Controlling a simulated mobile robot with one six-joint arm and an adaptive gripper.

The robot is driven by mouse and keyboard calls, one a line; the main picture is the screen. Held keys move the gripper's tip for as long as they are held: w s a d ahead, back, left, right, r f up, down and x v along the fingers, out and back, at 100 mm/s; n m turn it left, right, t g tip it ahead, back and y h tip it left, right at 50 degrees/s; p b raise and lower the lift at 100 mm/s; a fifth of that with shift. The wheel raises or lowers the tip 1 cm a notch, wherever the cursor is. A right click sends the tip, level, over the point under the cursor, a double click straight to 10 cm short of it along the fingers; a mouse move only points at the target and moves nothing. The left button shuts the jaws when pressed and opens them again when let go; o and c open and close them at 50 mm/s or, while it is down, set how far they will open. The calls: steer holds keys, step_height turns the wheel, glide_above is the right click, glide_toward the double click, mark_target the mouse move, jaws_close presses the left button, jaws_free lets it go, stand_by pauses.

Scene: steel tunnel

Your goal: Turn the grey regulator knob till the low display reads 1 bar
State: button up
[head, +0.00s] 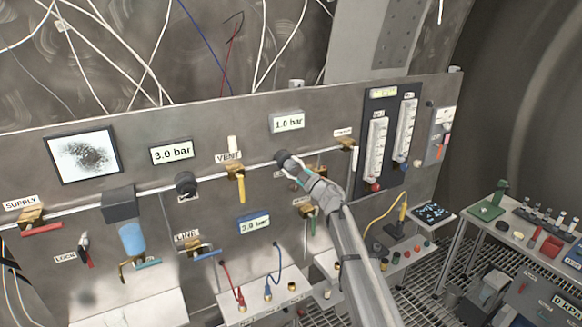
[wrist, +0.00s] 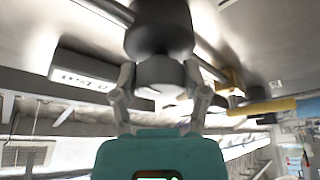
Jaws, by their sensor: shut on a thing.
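My gripper (head: 296,170) reaches up to the panel from the lower right. It is shut on a dark grey knob (head: 281,157) on the pipe. In the wrist view my gripper's two fingers (wrist: 160,90) hold the knob's lighter grey end from both sides, and the dark knob body (wrist: 160,28) rises beyond them. The display (head: 287,122) just above this knob reads 1.0 bar. A second display (head: 171,155) further left reads 3.0 bar, and a blue-framed display (head: 254,223) lower down reads 3.0 bar.
Another dark knob (head: 186,184) sits on the pipe to the left. A brass valve with a yellow handle (head: 240,188) hangs between the two knobs, near my gripper. Flowmeter tubes (head: 376,148) stand to the right. Red and blue hoses (head: 277,262) hang below.

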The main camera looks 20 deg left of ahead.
steer(key=o, duration=1.1)
steer(key=shift+o, duration=0.2)
steer(key=shift+f, duration=0.1)
